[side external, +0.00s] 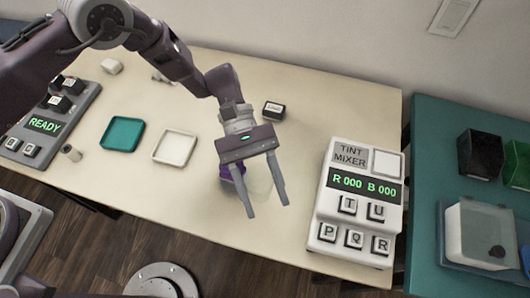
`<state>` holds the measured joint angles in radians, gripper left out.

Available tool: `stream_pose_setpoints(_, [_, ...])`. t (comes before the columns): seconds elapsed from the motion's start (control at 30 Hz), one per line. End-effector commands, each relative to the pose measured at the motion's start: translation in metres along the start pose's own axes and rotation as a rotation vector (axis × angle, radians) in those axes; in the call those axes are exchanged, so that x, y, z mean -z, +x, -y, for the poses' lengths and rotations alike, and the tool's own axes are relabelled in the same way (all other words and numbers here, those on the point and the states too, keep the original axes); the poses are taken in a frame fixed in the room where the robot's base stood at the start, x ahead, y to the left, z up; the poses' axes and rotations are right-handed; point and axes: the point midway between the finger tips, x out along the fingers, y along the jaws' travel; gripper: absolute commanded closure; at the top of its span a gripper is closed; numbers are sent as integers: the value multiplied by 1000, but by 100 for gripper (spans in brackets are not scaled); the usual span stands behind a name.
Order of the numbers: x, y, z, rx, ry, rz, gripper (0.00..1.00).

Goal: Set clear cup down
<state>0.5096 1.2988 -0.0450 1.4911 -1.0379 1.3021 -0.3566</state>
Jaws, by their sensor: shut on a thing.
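My gripper (267,208) is over the cream table, left of the tint mixer, with its two fingers pointing down and toward the front edge. A faint, see-through cup (261,184) shows between the fingers, which are shut on it. Its outline is weak against the table, and I cannot tell whether its base touches the table. A small purple patch (236,173) shows beside the left finger; I cannot tell whether it belongs to the cup.
The tint mixer (339,222) stands to the right. A white tray (174,162) and a teal tray (123,149) lie left. A small dark box (273,110) sits behind my gripper. The READY panel (83,104) is far left. Bare table (310,120) lies behind the mixer.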

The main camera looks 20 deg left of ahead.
Motion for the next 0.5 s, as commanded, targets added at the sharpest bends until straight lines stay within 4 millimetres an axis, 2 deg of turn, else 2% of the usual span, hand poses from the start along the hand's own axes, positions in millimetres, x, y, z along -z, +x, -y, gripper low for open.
stream_pose_setpoints(0.03, [-3,-9,-22,-110,-45,3,88])
stream_pose_setpoints(0.1, [-3,-25,-55,-275,-114,2,88])
stream_pose_setpoints(0.2, [4,-53,-91,-496,-207,2,88])
stream_pose_setpoints(0.33, [19,-83,-115,-698,-292,2,88])
stream_pose_setpoints(0.5, [33,-104,-124,-835,-347,2,88])
